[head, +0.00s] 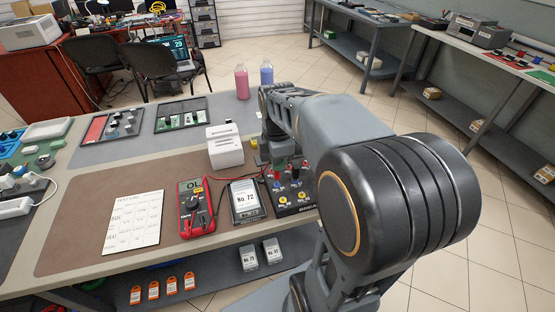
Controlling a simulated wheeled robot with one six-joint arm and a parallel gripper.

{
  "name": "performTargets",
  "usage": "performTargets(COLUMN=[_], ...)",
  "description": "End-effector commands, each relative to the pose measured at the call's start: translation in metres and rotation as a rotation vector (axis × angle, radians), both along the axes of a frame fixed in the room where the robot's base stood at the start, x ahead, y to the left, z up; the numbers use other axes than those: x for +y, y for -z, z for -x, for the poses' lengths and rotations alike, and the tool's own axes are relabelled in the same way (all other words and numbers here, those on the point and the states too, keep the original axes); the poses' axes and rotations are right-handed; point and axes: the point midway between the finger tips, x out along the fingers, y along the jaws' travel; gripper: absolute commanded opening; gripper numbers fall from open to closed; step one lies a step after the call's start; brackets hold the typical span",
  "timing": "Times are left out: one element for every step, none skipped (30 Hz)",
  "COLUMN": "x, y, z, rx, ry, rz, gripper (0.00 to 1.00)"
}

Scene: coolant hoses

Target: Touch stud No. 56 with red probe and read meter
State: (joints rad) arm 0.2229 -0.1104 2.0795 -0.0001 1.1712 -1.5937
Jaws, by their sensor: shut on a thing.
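The meter (193,203) is red and black, lies on the brown mat and shows "OL". A red lead runs from it toward my gripper (276,166), which points down over the terminal board and is partly hidden by my arm. My gripper is shut on what looks like the red probe (277,177), small and close to the board. The black terminal board (285,208) carries red and black posts and yellow-marked studs; its right side is hidden by my arm. Its stud numbers are too small to read, so I cannot tell which is No. 56, or whether the probe touches one.
A case labelled "No. 72" (246,200) lies between meter and board. A white box (224,147) stands behind it. A paper test sheet (133,220) lies left. Pink (242,82) and blue (266,73) bottles stand at the back edge. Labelled boxes lie on the lower shelf.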

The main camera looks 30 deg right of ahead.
Motion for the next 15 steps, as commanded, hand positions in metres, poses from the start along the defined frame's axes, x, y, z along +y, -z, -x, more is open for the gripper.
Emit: performTargets(x=[0.0,0.0,0.0,0.0,0.0,0.0,0.0,0.0,0.0,0.0,0.0,0.0,0.0,0.0,0.0], y=[0.002,0.002,0.002,0.002,0.002,0.002,0.002,0.002,0.001,0.001,0.0,-0.002,-0.003,-0.005,-0.008], z=[0.001,0.001,0.001,0.001,0.001,0.001,0.001,0.001,0.001,0.001,0.001,0.001,0.001,0.001,0.001], rx=[0.005,0.005,0.005,0.006,0.006,0.006,0.006,0.006,0.006,0.006,0.006,0.006,0.006,0.005,0.005], ry=[0.0,0.0,0.0,0.0,0.0,0.0,0.0,0.0,0.0,0.0,0.0,0.0,0.0,0.0,0.0], rz=[-0.001,-0.001,-0.001,-0.001,-0.001,-0.001,-0.001,-0.001,-0.001,-0.001,-0.001,-0.001,-0.001,-0.001,-0.001], gripper=[0.0,0.0,0.0,0.0,0.0,0.0,0.0,0.0,0.0,0.0,0.0,0.0,0.0,0.0,0.0])
